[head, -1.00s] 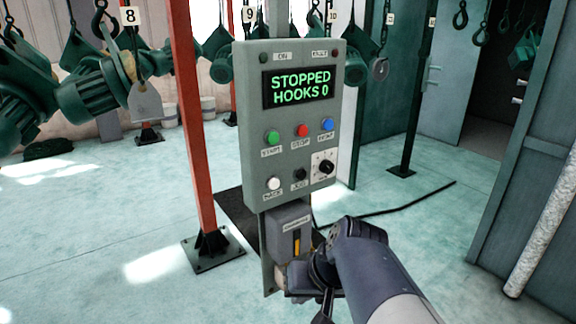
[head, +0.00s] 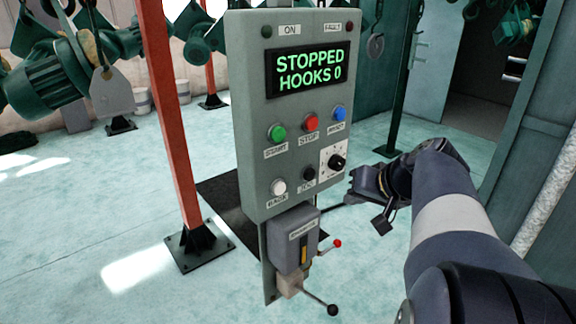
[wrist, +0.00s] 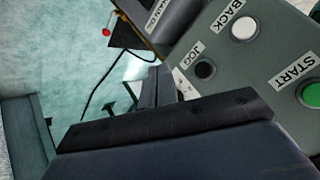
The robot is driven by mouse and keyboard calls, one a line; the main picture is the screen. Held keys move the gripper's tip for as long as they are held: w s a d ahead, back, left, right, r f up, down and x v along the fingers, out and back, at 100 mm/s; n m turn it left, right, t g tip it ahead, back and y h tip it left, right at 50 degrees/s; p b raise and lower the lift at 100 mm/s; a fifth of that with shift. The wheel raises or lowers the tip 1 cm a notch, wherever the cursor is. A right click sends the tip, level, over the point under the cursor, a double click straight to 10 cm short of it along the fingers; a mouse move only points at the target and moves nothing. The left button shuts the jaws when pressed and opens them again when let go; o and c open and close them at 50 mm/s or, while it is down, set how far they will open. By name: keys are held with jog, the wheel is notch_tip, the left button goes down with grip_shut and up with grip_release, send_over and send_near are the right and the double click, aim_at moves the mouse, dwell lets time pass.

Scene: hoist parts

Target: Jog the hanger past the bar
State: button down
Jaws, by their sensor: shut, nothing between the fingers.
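The grey control panel (head: 250,160) stands in the middle of the head view. Its green display (head: 310,72) reads "STOPPED HOOKS 0". The black JOG button (head: 309,174) sits low on the panel, right of the white BACK button (head: 279,187); JOG also shows in the wrist view (wrist: 204,70). A grey hanger plate (head: 112,92) with a green motor (head: 45,80) hangs left of the upright red bar (head: 168,110). My gripper (head: 352,194) is shut and empty, just right of the panel's lower edge, apart from the buttons. Its shut fingers (wrist: 165,84) show in the wrist view.
The green START (head: 277,134), red STOP (head: 311,122) and a blue button (head: 339,114) sit above, with a selector knob (head: 337,161). Below the panel are a grey box (head: 293,240), a red-tipped lever (head: 337,243) and a black-knobbed lever (head: 332,310). More hoists hang behind.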

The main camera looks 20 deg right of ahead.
aim_at(310, 174)
jog(key=w+a+p, duration=0.2)
jog(key=w+a, duration=0.1)
jog(key=w, duration=0.5)
jog(key=shift+w, duration=0.15)
jog(key=shift+w+a, duration=0.1)
dwell(2.0)
jog(key=shift+w, duration=0.3)
